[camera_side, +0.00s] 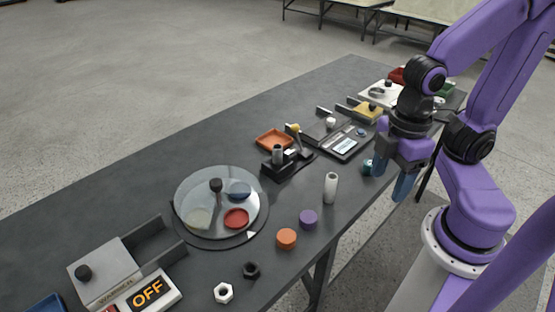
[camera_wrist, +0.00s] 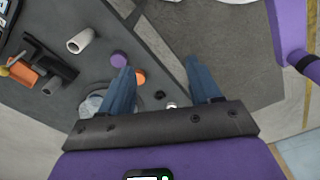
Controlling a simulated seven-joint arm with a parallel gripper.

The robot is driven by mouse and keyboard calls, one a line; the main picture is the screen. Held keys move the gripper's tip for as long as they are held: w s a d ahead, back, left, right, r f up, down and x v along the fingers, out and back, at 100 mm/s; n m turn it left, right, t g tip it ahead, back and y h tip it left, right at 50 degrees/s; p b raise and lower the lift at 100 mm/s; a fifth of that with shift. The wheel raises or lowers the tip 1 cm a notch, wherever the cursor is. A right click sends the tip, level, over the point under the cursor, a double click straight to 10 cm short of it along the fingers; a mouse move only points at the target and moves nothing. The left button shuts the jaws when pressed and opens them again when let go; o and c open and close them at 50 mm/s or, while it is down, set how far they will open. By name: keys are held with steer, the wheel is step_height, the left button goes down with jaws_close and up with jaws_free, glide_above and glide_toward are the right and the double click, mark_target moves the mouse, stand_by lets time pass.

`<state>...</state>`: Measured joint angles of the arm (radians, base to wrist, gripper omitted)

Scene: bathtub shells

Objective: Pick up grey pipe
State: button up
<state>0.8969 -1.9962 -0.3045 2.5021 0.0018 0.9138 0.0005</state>
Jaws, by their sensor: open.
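A light grey, nearly white pipe (camera_side: 331,188) stands upright near the table's front edge. It also shows in the wrist view (camera_wrist: 80,40) at upper left, with a dark opening at its end. A darker grey cylinder (camera_side: 278,154) stands in a black holder; I cannot fully tell which one the task names. My gripper (camera_side: 389,177) is open with blue fingers and hangs to the right of the light pipe, apart from it. In the wrist view my gripper (camera_wrist: 160,66) has nothing held between its fingers.
A purple disc (camera_side: 308,219) and an orange disc (camera_side: 286,238) lie near the light pipe. A round glass turntable (camera_side: 190,190) carries coloured pieces. A black scale (camera_side: 346,144) and an orange tray (camera_side: 274,139) lie behind. The left rear tabletop is clear.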

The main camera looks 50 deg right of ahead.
steer(key=n+t+h, duration=0.9)
steer(key=n+h, duration=0.1)
steer(key=n, duration=0.4)
glide_toward(277, 148)
steer(key=x, duration=1.3)
steer(key=shift+s+a+f, duration=0.1)
steer(key=shift+s+f, duration=0.1)
steer(key=shift+f, duration=0.15)
steer(key=c, duration=1)
